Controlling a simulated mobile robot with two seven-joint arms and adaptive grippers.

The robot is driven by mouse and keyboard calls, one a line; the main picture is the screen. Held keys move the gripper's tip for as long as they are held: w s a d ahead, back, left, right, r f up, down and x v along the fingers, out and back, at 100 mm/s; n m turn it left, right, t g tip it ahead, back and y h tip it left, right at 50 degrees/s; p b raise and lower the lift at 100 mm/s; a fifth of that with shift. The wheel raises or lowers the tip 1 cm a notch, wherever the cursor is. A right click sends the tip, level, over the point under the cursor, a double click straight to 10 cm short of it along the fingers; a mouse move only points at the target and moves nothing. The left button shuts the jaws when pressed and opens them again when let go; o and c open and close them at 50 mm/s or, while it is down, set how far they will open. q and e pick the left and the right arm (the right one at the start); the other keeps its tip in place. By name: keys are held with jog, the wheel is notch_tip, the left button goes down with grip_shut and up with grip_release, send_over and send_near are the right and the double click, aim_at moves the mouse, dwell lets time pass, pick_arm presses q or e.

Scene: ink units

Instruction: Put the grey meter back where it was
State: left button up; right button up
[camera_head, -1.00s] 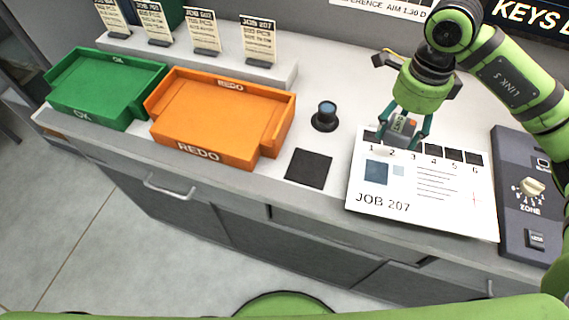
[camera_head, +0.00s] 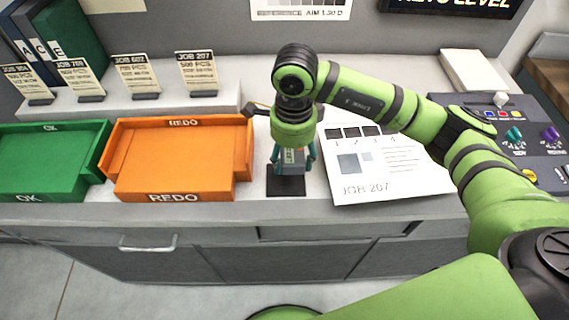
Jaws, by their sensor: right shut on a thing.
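My right gripper (camera_head: 292,168) is shut on the grey meter (camera_head: 291,158), holding it upright between its teal fingers. The meter is over the black square pad (camera_head: 285,188) on the counter, between the orange REDO tray and the JOB 207 sheet. I cannot tell whether the meter touches the pad. The gripper and meter hide part of the pad. The JOB 207 sheet (camera_head: 385,180) lies flat to the right, with a row of dark patches along its top. My left gripper is not in view.
The orange REDO tray (camera_head: 180,182) stands close left of the gripper, with the green OK tray (camera_head: 45,180) beyond it. Job cards (camera_head: 197,72) stand on a ledge behind. A control console (camera_head: 530,135) is at the right, partly behind my arm.

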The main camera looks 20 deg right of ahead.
aim_at(285, 179)
jog(key=shift+a+f, duration=0.45)
jog(key=shift+a, duration=0.35)
notch_tip(285, 179, down, 3)
jog(key=shift+f+p, duration=0.1)
jog(key=shift+p, duration=0.85)
jog(key=shift+f, duration=0.45)
jog(key=shift+f+b, duration=0.25)
jog(key=shift+b, duration=0.05)
jog(key=o, duration=1.6)
jog(key=shift+r, duration=0.1)
jog(key=shift+c, duration=0.2)
